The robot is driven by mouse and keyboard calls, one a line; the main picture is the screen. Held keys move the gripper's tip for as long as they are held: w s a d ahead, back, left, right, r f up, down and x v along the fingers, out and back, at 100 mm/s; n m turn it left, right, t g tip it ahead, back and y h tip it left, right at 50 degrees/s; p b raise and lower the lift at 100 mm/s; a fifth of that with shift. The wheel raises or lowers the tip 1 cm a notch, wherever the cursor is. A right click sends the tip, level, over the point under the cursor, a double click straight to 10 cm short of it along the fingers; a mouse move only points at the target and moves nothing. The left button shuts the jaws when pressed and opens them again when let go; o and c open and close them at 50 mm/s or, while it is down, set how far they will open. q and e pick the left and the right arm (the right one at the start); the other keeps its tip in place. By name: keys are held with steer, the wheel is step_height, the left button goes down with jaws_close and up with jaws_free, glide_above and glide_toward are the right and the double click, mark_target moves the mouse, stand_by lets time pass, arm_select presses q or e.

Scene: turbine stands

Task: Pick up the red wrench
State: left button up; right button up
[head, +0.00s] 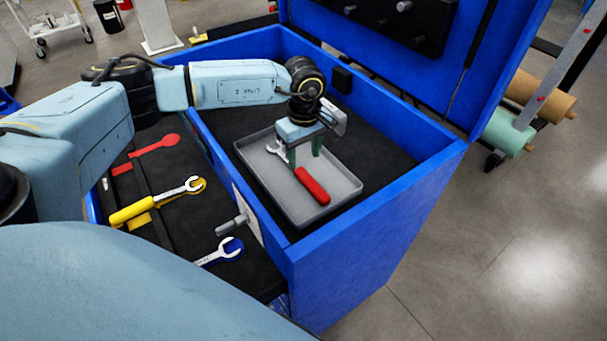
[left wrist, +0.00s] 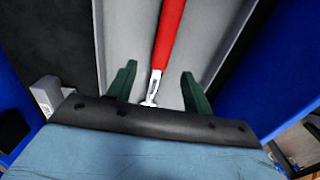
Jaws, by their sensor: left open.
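The red wrench (head: 311,185) lies in a grey tray (head: 268,198), with its red handle toward the lower right and its metal open end toward the upper left. My left gripper (head: 304,160) points down over the tray at the wrench's metal part. In the left wrist view, its two green fingers (left wrist: 158,85) stand apart on either side of the wrench (left wrist: 168,35), with space between each finger and the metal shaft. The fingers are open and hold nothing. The wrench's metal head is partly hidden by the gripper body there. My right gripper is not in view.
The tray sits inside a blue box (head: 377,225) with high walls and a raised lid (head: 440,80). A yellow wrench (head: 135,210) and a blue wrench (head: 228,250) lie on a dark surface to the left, beside a red wrench-shaped patch (head: 160,145).

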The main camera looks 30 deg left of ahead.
mark_target(304, 173)
arm_select(q)
steer(key=shift+w+f, duration=0.1)
steer(key=shift+f, duration=0.45)
steer(key=f, duration=0.2)
steer(key=f+p, duration=0.1)
steer(key=f, duration=0.1)
steer(key=shift+s+f, duration=0.2)
steer(key=shift+f, duration=0.45)
steer(key=shift+c, duration=1.3)
jaws_close()
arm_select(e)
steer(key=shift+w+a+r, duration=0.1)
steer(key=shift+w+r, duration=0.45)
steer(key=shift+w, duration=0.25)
